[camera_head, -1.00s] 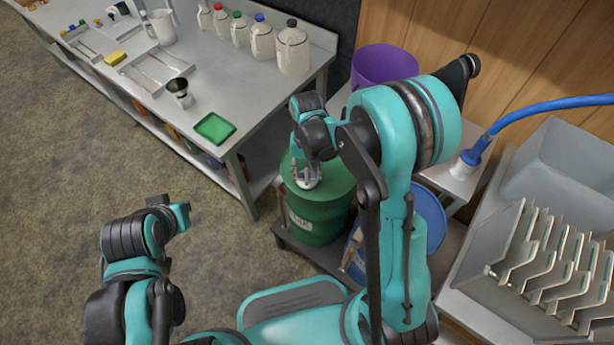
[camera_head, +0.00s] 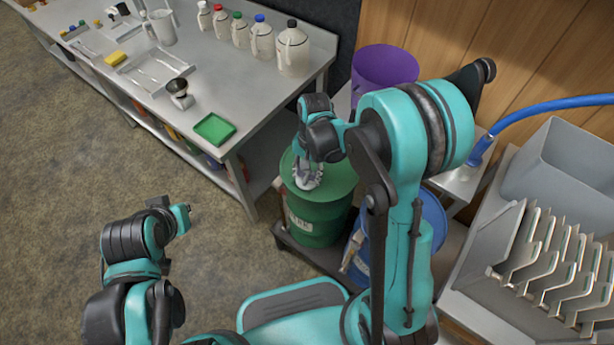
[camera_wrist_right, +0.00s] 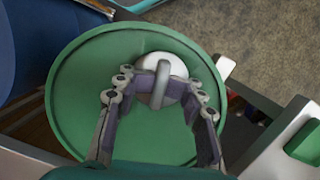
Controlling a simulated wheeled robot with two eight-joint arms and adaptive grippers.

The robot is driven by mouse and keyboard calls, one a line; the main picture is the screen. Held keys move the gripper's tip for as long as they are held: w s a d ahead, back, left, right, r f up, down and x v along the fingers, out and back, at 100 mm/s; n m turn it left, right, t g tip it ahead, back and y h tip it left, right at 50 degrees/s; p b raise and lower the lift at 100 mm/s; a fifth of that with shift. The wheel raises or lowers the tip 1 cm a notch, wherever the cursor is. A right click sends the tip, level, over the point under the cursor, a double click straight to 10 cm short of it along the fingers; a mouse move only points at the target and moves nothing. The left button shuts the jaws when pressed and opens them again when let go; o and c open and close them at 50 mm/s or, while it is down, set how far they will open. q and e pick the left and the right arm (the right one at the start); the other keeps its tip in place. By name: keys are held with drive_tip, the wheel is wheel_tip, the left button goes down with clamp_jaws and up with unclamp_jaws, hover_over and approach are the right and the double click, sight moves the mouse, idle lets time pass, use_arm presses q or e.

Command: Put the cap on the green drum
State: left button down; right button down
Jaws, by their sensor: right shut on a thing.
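The green drum (camera_head: 318,222) stands upright on a low dark platform, and its round green top fills much of the right wrist view (camera_wrist_right: 78,95). My right gripper (camera_head: 308,178) points down over the drum's top. In the right wrist view the gripper (camera_wrist_right: 160,95) is shut on the white round cap (camera_wrist_right: 150,62), with a grey upright grip on it between the fingers. The cap is at or just above the drum's top; I cannot tell whether it touches or is seated. Any opening under it is hidden. My left gripper (camera_head: 178,218) is away from the drum, over the floor.
A steel bench (camera_head: 185,105) with bottles, a green tray (camera_head: 214,129) and other items stands behind left. A blue drum (camera_head: 432,225) is beside the green one, partly behind my right arm. A purple bucket (camera_head: 385,66) stands behind. A sink rack (camera_head: 550,265) is at right.

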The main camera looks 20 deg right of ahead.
drive_tip(key=c, duration=0.9)
unclamp_jaws()
drive_tip(key=shift+o, duration=0.2)
drive_tip(key=o, duration=0.5)
drive_tip(key=shift+o, duration=0.2)
drive_tip(key=shift+w+d+r+p, duration=0.2)
drive_tip(key=shift+r+p, duration=0.8)
drive_tip(key=shift+r, duration=0.35)
drive_tip(key=shift+w+d+r+p, duration=0.1)
drive_tip(key=shift+w+r+p, duration=0.1)
drive_tip(key=shift+r+p, duration=0.95)
drive_tip(key=shift+w+d+r+p, duration=0.2)
drive_tip(key=shift+r+p, duration=0.6)
drive_tip(key=shift+r, duration=0.7)
